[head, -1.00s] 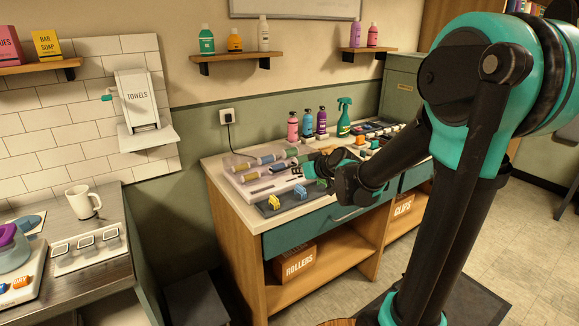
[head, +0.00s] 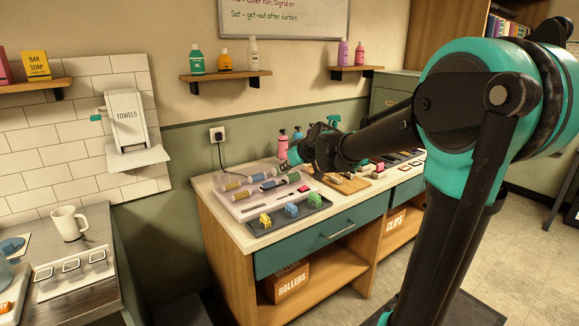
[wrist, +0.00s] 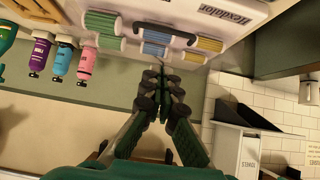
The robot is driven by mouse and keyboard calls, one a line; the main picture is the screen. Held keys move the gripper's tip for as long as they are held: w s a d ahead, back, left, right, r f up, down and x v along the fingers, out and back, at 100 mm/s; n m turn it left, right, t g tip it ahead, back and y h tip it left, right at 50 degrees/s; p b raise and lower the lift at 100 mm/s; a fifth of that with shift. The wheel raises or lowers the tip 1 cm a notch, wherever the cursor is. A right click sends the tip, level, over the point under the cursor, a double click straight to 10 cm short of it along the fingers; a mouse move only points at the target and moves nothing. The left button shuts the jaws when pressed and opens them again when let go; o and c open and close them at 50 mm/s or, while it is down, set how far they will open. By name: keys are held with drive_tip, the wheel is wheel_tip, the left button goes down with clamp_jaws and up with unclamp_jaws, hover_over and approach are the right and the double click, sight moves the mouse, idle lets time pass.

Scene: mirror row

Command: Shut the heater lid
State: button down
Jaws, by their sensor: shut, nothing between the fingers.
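The heater (head: 250,208) is a pale box with several coloured rollers on the left part of the counter. In the wrist view its white body (wrist: 265,8) fills the top edge, with green, blue and yellow rollers and a dark handle bar (wrist: 165,32). The lid's clear surface is hard to make out, so its angle cannot be told. My gripper (head: 287,160) is at the heater's back right in the head view. In the wrist view my gripper (wrist: 161,78) is shut and empty, its tips just below the handle and rollers in the picture. Contact cannot be told.
A dark tray (head: 262,229) with coloured clips lies in front of the heater. Bottles (head: 283,146) stand behind my gripper; purple, blue and pink ones (wrist: 62,60) show in the wrist view. A wooden board (head: 345,186) lies to the right. A wall socket with a cord (head: 217,135) is behind.

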sight(281, 188)
drive_tip(key=w+f, duration=0.1)
drive_tip(key=f, duration=0.1)
drive_tip(key=w+a+f, duration=0.1)
drive_tip(key=f, duration=0.1)
drive_tip(key=w+a+f, duration=0.1)
drive_tip(key=f, duration=0.1)
drive_tip(key=shift+f, duration=0.3)
drive_tip(key=shift+s+d+f, duration=0.15)
drive_tip(key=shift+s+f, duration=0.05)
drive_tip(key=shift+f, duration=0.55)
drive_tip(key=shift+s+d+f, duration=0.1)
drive_tip(key=shift+s+f, duration=0.05)
drive_tip(key=shift+f, duration=0.55)
drive_tip(key=shift+r, duration=0.1)
